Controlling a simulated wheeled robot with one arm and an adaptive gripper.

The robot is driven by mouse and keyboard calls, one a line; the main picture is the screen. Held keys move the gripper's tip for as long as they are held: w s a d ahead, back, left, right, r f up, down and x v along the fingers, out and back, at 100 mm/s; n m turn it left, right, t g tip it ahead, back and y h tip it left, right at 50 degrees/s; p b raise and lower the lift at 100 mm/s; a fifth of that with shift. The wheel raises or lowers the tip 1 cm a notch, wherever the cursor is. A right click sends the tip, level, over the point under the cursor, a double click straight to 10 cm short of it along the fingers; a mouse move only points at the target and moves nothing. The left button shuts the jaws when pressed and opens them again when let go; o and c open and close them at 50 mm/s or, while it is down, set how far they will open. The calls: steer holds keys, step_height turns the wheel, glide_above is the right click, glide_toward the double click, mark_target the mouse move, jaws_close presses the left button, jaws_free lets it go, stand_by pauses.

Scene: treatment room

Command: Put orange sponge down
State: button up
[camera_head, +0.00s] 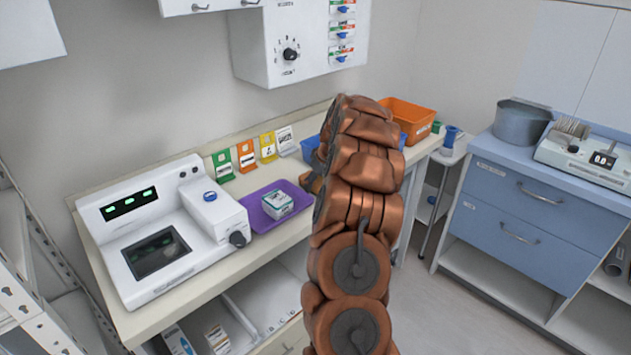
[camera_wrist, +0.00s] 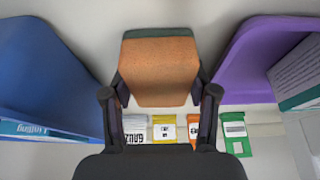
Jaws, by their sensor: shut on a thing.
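The orange sponge (camera_wrist: 160,72), with a dark green layer along its edge, is in my gripper (camera_wrist: 161,92) in the wrist view. The two dark fingers are shut on its left and right sides. In that view the sponge shows between a blue container (camera_wrist: 45,85) on the left and a purple tray (camera_wrist: 245,65) on the right. Whether it touches anything below cannot be told.
In the head view, the purple tray (camera_head: 253,216) holds a white-green box (camera_head: 277,205). A white device (camera_head: 160,245) stands left of it. Colored packets (camera_head: 246,156) line the wall. The blue container (camera_head: 308,148) and an orange bin (camera_head: 412,115) are by the arm.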

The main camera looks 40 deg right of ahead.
steer(key=shift+f, duration=0.15)
steer(key=o, duration=1.1)
steer(key=shift+r, duration=0.3)
steer(key=b+v, duration=0.3)
steer(key=v, duration=0.8)
steer(key=shift+s+r, duration=0.15)
steer(key=shift+r, duration=0.2)
